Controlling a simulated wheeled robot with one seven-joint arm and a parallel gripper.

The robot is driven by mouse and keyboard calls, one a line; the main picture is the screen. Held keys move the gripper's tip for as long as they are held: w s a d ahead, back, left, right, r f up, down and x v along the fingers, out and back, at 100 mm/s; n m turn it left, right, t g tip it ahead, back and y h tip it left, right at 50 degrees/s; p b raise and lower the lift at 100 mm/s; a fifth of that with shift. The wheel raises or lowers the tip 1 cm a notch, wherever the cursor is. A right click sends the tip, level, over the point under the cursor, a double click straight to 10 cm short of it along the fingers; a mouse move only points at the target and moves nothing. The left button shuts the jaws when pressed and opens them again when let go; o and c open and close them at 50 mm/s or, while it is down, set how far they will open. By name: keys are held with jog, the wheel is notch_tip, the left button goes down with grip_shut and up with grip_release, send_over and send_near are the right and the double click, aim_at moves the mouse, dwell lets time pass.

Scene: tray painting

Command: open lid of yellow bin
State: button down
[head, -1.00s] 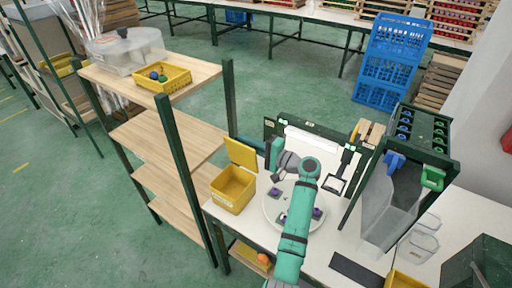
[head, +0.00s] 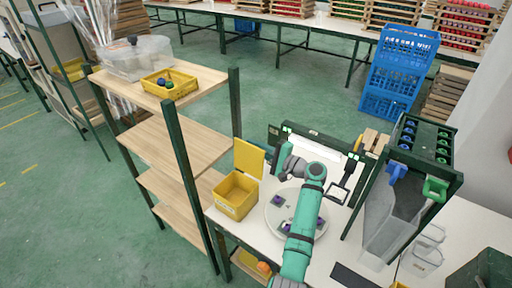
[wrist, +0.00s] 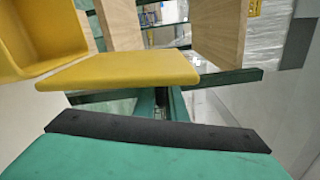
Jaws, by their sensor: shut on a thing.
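The yellow bin (head: 235,202) stands on the left end of the white worktable, its inside exposed from above. Its yellow lid (head: 249,158) stands up, open, at the bin's back edge. In the wrist view the lid (wrist: 120,70) spreads across the middle and part of the bin (wrist: 45,35) fills the upper left. My gripper (head: 280,158) is just right of the lid and appears shut on it. Only a teal finger with a dark pad (wrist: 155,130) shows close up in the wrist view; the actual contact is hidden.
A round white plate (head: 282,222) with purple pieces lies under my arm. A green-framed rack (head: 452,172) stands to the right. A wooden shelf (head: 165,145) with a small yellow crate (head: 170,92) stands left of the worktable.

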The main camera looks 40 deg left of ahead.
jog(key=shift+r, duration=0.2)
jog(key=c, duration=1.9)
grip_release()
jog(key=shift+o, duration=0.3)
jog(key=shift+f, duration=0.1)
jog(key=shift+d, duration=0.1)
jog(key=w+d, duration=0.1)
jog(key=d, duration=0.9)
jog(key=shift+w+d, duration=0.25)
jog(key=shift+w, duration=0.15)
